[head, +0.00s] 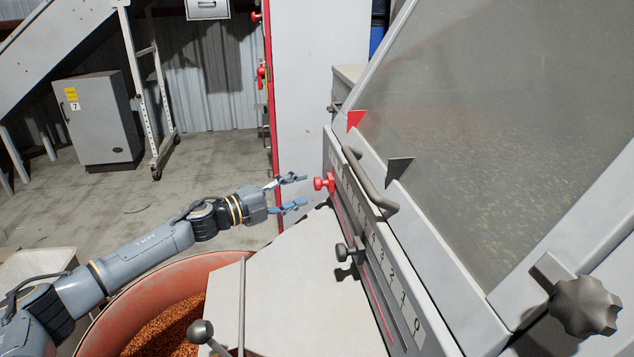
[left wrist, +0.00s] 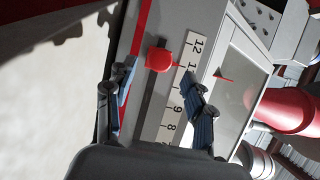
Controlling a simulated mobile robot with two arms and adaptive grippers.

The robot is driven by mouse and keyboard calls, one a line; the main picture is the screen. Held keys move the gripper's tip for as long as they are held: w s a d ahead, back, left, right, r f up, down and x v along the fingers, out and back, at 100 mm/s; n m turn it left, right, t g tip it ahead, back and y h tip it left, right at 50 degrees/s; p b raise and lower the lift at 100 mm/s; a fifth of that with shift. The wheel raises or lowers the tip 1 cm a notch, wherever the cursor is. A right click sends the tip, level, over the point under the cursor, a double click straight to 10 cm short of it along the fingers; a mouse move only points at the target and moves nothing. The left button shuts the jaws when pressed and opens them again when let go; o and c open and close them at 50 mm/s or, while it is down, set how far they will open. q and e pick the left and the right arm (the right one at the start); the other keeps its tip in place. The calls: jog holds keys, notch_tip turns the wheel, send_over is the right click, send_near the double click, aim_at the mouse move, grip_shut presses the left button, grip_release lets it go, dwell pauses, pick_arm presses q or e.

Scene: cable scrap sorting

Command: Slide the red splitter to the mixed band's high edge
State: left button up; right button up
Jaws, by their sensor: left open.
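The red splitter's knob (head: 324,182) sits at the far, high-number end of the slotted rail on the machine's front. Its red flag (head: 355,120) stands above the panel edge. My left gripper (head: 291,192) is open and empty, just left of the knob, fingers pointing at it. In the left wrist view the red knob (left wrist: 160,59) shows between the spread fingers of the gripper (left wrist: 158,78), apparently untouched. It lies beside the scale (left wrist: 172,105), just below the 12, by a partly hidden number. I cannot make out the mixed band's edges. My right gripper is out of view.
A dark grey splitter knob (head: 350,252) sits lower on the same rail, with its grey flag (head: 398,168) above. A bar handle (head: 369,183) stands out beside the scale. An orange-red tub (head: 150,300) of copper-coloured granules stands below my left arm.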

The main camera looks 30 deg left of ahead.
aim_at(315, 185)
pick_arm(q)
jog(key=x, duration=0.6)
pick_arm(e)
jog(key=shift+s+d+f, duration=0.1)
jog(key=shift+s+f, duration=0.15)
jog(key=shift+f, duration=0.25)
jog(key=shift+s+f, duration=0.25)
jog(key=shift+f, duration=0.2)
pick_arm(q)
grip_shut()
jog(key=shift+p, duration=0.3)
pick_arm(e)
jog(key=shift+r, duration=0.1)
